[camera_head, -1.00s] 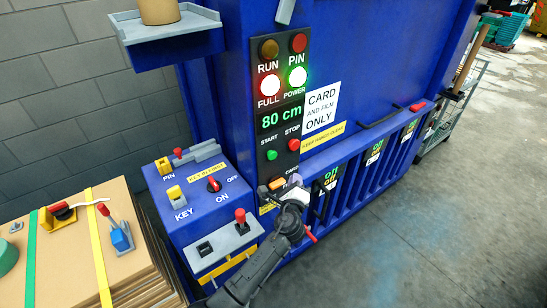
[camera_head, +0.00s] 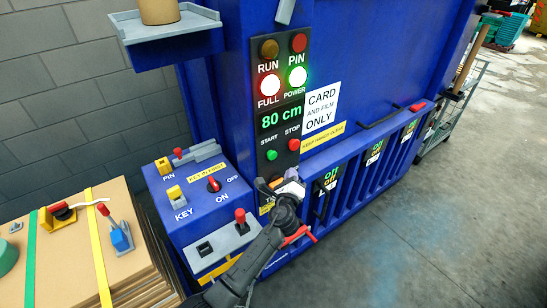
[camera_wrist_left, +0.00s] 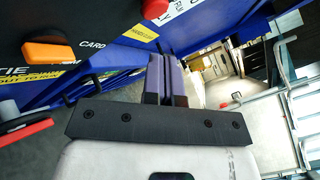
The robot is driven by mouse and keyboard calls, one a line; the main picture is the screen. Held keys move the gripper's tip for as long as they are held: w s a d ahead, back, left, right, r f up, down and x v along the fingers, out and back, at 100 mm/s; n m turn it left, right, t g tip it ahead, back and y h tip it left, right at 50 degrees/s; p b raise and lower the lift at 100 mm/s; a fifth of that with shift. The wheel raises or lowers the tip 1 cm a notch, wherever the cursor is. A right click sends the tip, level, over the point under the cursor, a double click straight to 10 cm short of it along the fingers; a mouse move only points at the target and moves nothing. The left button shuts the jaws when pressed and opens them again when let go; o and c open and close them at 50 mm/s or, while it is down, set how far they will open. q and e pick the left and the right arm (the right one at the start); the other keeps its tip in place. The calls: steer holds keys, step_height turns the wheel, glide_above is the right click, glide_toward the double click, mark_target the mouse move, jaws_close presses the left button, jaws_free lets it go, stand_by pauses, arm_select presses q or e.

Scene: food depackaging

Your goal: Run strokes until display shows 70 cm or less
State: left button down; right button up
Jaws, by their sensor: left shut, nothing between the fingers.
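The blue baler's control panel has a display (camera_head: 281,117) that reads 80 cm in green. Below it are a green START button (camera_head: 271,155) and a red STOP button (camera_head: 294,145). The FULL lamp (camera_head: 269,86) glows white with a red rim and the POWER lamp (camera_head: 296,76) glows with a green rim. My left gripper (camera_head: 276,184) is at the lower end of the panel, below the buttons. In the left wrist view its fingers (camera_wrist_left: 167,80) are together with nothing between them. An orange switch (camera_wrist_left: 47,50) shows there left of the fingers. My right gripper is not seen.
Strapped cardboard (camera_head: 75,235) lies at lower left. A black-handled bar runs along the baler front.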

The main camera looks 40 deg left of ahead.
mark_target(271, 155)
arm_select(q)
steer(key=shift+w+a, duration=0.25)
steer(key=shift+a, duration=0.7)
steer(key=shift+w+a, duration=0.25)
steer(key=shift+a, duration=0.75)
steer(key=shift+w+a, duration=0.25)
steer(key=shift+a, duration=0.7)
steer(key=shift+a, duration=0.2)
steer(key=shift+w+a+b, duration=0.1)
steer(key=shift+a+b, duration=0.15)
steer(key=shift+b, duration=0.05)
